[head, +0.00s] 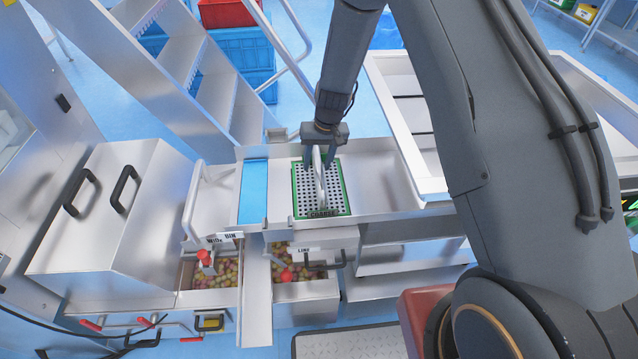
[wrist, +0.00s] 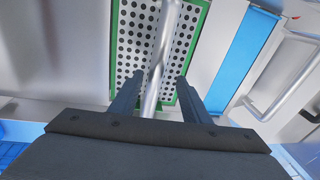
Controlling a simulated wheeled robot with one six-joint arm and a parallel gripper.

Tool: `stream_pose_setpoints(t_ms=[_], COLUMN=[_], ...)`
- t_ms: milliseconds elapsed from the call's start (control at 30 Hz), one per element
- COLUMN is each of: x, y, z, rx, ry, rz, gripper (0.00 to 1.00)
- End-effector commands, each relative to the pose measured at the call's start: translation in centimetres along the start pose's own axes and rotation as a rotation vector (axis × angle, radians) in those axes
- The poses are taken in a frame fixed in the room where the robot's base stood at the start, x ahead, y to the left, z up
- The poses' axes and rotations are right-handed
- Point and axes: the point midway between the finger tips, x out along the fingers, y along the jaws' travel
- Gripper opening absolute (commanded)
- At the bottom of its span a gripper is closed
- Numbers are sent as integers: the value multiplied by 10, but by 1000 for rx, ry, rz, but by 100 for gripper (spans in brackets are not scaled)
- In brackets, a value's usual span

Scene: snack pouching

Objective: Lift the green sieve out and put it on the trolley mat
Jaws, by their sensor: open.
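The green-framed sieve (head: 343,190), with a perforated plate and a label that seems to read COARSE, lies flat in the steel bench. Its pale upright bar handle (head: 320,184) runs across the middle. My gripper (head: 323,160) is over the sieve, pointing down, its fingers apart on either side of the handle. In the wrist view, my gripper (wrist: 157,85) is open with the handle (wrist: 164,45) between its fingers, gaps showing beside it. The sieve (wrist: 130,55) lies beyond. I cannot make out a trolley mat for certain.
A white-rimmed frame (head: 396,110) stands right of the bench, partly behind my arm. A blue strip (head: 253,192) lies left of the sieve. Bins of coloured snacks (head: 216,273) are below in front. A steel ladder (head: 205,75) and blue crates (head: 243,54) stand behind.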

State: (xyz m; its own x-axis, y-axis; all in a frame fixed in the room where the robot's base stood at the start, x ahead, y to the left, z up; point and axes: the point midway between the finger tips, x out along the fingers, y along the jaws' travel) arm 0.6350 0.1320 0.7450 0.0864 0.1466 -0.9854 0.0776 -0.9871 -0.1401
Motion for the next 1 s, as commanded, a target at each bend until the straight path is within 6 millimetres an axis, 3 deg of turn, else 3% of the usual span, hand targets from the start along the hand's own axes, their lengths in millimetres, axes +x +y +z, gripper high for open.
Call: stream_pose_setpoints(t_ms=[633,1000], x=[61,69], y=[9,10], z=[6,5], rx=[4,4], ry=[-1,0], rz=[0,0], gripper=[43,43])
